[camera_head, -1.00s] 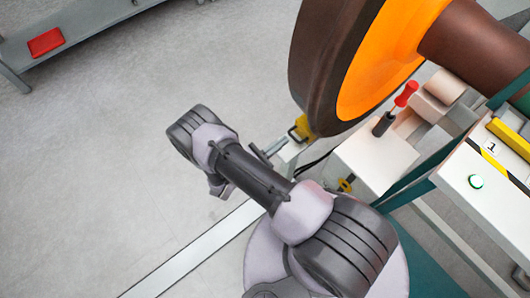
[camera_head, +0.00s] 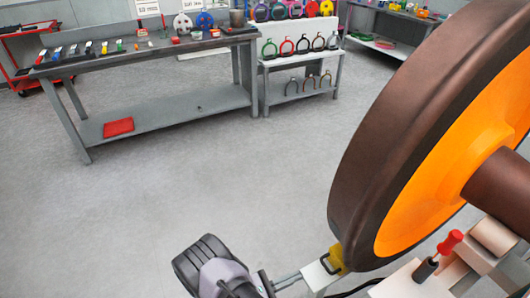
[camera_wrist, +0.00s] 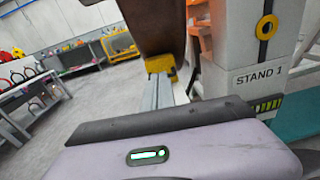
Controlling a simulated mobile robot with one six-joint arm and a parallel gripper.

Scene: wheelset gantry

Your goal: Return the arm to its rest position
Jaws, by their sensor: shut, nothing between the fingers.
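My arm (camera_head: 215,268) shows only in part at the bottom edge of the head view, with a grey ribbed joint and a pale purple link. It is left of the wheel and clear of it by a gap. My gripper and its fingers do not show in either view. In the wrist view, a pale purple part of my own body (camera_wrist: 190,155) with a small lit display fills the bottom.
A big brown wheel with an orange face (camera_head: 400,120) stands at right, by a yellow block (camera_head: 336,258) and a red-handled screwdriver (camera_head: 450,242). A stand marked STAND 1 (camera_wrist: 245,60) is near. A workbench (camera_head: 150,50) is at the back. The floor between is clear.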

